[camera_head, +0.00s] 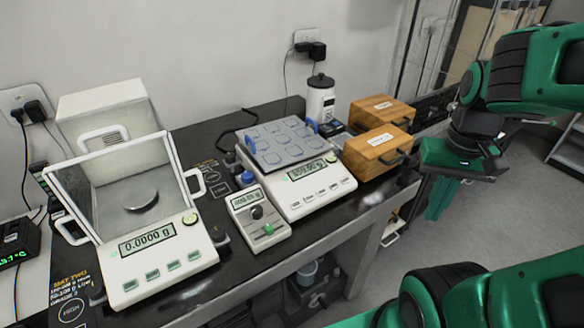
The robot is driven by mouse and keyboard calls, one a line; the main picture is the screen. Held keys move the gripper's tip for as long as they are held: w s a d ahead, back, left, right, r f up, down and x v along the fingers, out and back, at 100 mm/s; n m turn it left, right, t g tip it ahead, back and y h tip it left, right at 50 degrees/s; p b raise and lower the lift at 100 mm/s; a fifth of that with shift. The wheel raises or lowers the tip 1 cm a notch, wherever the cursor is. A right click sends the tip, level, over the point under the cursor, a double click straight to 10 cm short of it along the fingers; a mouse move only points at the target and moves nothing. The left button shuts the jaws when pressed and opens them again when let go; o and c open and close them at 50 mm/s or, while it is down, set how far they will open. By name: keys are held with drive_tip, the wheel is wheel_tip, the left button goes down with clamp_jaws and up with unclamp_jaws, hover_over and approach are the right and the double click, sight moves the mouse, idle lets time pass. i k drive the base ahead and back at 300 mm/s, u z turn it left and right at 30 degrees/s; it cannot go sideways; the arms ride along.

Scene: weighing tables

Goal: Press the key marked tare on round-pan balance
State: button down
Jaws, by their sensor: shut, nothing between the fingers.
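The round-pan balance (190,258) stands at the left of the table, a white unit with a clear-walled draft shield around a dark round pan (141,199). Its display reads 0.0000 g. A row of several green keys (173,268) runs along its sloped front. The key markings are too small to read, so I cannot tell which one is tare. My gripper (438,203) is at the right, past the table's right end, pointing down, shut and empty. It is well apart from the balance.
A second balance (325,200) bears a grey tray (285,148) with blue handles. Two wooden boxes (380,148) and a white bottle (320,100) are at the table's right. Open floor lies right of the table.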

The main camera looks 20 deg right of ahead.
sight(322, 192)
drive_tip(key=z, duration=1.05)
drive_tip(key=k, duration=2.05)
drive_tip(key=u, duration=0.9)
drive_tip(key=i, duration=1)
